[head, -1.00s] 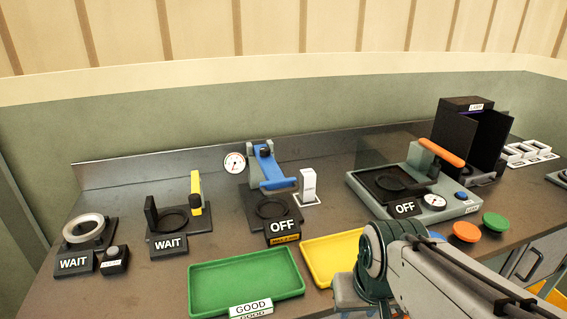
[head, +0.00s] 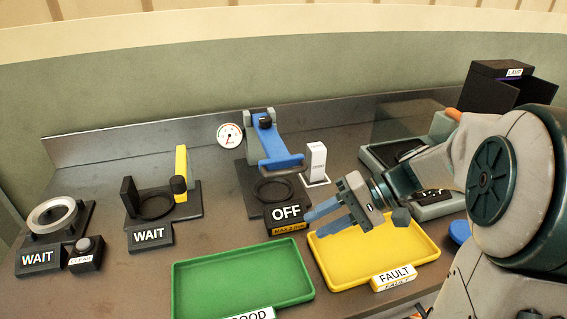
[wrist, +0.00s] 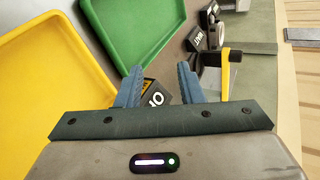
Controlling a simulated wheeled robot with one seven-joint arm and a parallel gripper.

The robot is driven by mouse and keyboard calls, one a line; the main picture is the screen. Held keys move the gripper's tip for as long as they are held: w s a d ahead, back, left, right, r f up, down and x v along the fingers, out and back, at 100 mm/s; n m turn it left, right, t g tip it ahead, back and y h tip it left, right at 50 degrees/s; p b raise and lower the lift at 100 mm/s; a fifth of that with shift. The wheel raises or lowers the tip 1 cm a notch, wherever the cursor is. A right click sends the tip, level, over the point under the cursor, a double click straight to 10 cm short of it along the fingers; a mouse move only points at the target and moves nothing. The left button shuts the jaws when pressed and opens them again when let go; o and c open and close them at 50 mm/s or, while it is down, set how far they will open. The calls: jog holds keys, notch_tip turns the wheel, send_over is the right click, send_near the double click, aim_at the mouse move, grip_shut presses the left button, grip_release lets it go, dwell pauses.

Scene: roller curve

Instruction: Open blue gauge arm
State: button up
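The blue gauge arm (head: 273,142) is hinged on a grey bracket at the back of its black base (head: 247,185). It reaches forward and down over a dark ring, and its handle end is at the front. A round white dial (head: 229,136) stands beside the bracket, and an OFF sign (head: 286,214) stands in front. My gripper (head: 318,222) is open and empty, with blue fingers pointing left, right of the OFF sign and above the yellow tray. In the wrist view its fingers (wrist: 160,88) are apart, with part of the OFF sign between them. The blue arm is not seen there.
The yellow FAULT tray (head: 345,274) lies below my gripper and the green tray (head: 190,290) lies left of it. A white upright block (head: 316,162) stands right of the gauge. A yellow-armed fixture (head: 181,165) stands to the left. My arm hides part of the right side.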

aim_at(293, 173)
jog(key=w+d+r+t+y+b, duration=0.2)
jog(key=w+d+r+t+y, duration=0.1)
jog(key=w+d+y, duration=0.5)
jog(key=shift+n+h, duration=0.3)
jog(key=shift+h, duration=0.3)
jog(key=a, duration=0.5)
jog(key=w+a+p, duration=0.1)
jog(key=a, duration=0.4)
jog(key=w+a+r, duration=0.1)
jog(key=a, duration=0.4)
jog(key=shift+w+a, duration=0.1)
jog(key=shift+a, duration=0.25)
jog(key=shift+p, duration=0.3)
grip_shut()
